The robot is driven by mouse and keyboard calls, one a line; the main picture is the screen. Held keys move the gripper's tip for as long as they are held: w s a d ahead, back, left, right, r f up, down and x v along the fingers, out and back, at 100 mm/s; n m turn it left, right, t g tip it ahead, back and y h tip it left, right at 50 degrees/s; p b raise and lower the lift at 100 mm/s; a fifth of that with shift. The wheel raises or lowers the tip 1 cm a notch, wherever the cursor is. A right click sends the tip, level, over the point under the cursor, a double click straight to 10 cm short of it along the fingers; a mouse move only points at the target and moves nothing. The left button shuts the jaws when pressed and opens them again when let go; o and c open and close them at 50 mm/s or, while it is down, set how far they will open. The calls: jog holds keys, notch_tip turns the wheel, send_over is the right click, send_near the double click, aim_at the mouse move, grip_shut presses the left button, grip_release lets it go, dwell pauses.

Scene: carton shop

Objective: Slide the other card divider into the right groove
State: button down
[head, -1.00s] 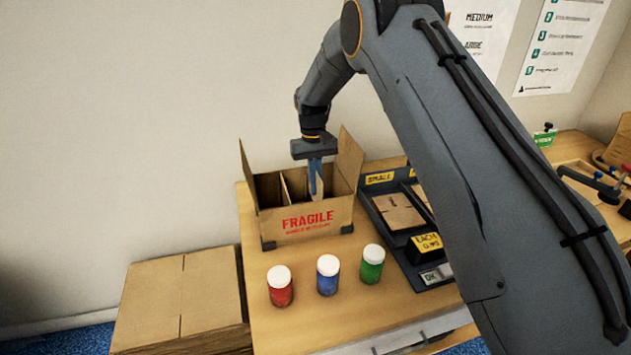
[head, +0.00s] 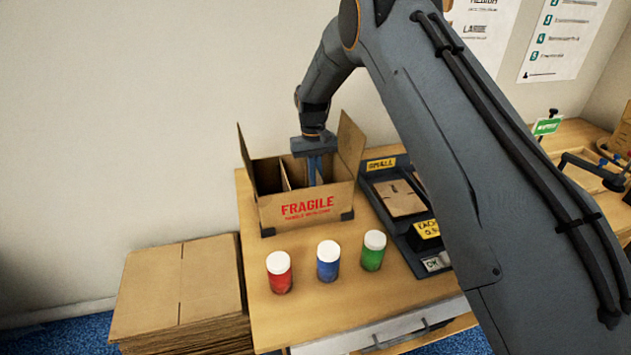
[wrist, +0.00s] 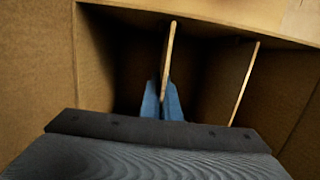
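The open carton (head: 275,216), marked FRAGILE, stands on the bench with flaps raised. One card divider (head: 287,183) stands upright in it, left of my gripper; the wrist view shows it on the right (wrist: 245,85). My gripper (head: 316,172) points down into the carton's right part. In the wrist view its blue fingers (wrist: 163,105) lie on both sides of the other card divider (wrist: 168,58), shut on it. That divider is upright inside the carton, roughly parallel to the first. The right groove and the divider's lower edge are hidden, so I cannot tell how it is seated.
Red (head: 280,275), blue (head: 328,263) and green (head: 373,252) jars with white lids stand in front of the carton. A dark tray (head: 405,235) with flat card lies to its right. Stacked flat cartons (head: 150,290) are at the left. The raised right flap is close to my gripper.

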jog(key=c, duration=1.9)
grip_release()
jog(key=shift+c, duration=0.2)
